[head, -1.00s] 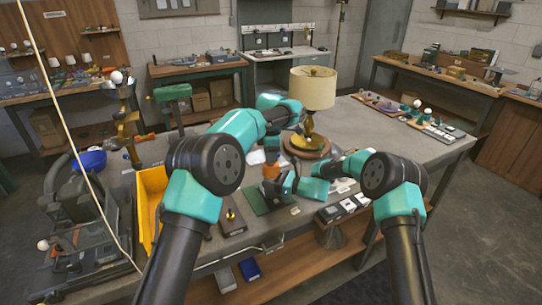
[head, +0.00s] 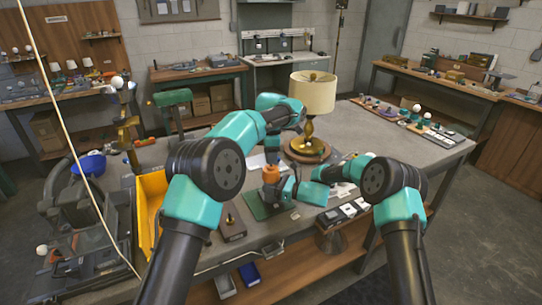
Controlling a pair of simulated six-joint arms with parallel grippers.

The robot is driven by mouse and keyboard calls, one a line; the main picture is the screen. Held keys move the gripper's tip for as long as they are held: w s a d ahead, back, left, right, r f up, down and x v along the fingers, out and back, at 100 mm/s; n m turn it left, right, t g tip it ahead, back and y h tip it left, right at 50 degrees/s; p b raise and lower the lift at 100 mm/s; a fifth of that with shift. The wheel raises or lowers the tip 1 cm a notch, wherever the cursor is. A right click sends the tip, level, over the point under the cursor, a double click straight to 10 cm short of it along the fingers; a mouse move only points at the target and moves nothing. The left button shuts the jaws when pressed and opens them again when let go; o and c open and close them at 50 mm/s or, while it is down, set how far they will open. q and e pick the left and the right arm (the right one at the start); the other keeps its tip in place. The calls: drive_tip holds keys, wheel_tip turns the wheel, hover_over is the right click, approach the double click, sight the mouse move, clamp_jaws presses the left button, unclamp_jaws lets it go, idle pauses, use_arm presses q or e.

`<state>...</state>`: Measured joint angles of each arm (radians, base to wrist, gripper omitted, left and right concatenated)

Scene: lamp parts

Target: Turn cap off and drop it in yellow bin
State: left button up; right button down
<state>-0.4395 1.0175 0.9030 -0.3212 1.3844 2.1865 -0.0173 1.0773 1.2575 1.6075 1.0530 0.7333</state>
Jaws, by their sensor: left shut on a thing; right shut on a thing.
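An orange bottle (head: 270,174) stands upright on the dark green mat (head: 262,208). My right gripper (head: 276,188) reaches in from the right and is shut on the bottle's body low down. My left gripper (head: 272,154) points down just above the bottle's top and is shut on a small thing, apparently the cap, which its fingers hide. A small gap seems to show between it and the bottle. The yellow bin (head: 150,208) stands at the left of the bench, partly behind my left arm.
A lamp with a cream shade (head: 312,92) stands on a round wooden base behind the grippers. A blue bowl (head: 88,164) and a vise-like tool lie left of the bin. Small switch parts (head: 349,209) lie at the front right. The bench's right side is mostly clear.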

use_arm(q)
drive_tip(key=shift+r, duration=0.1)
drive_tip(key=shift+r, duration=1.9)
use_arm(e)
drive_tip(key=shift+c, duration=1.3)
unclamp_jaws()
drive_tip(key=v, duration=1.2)
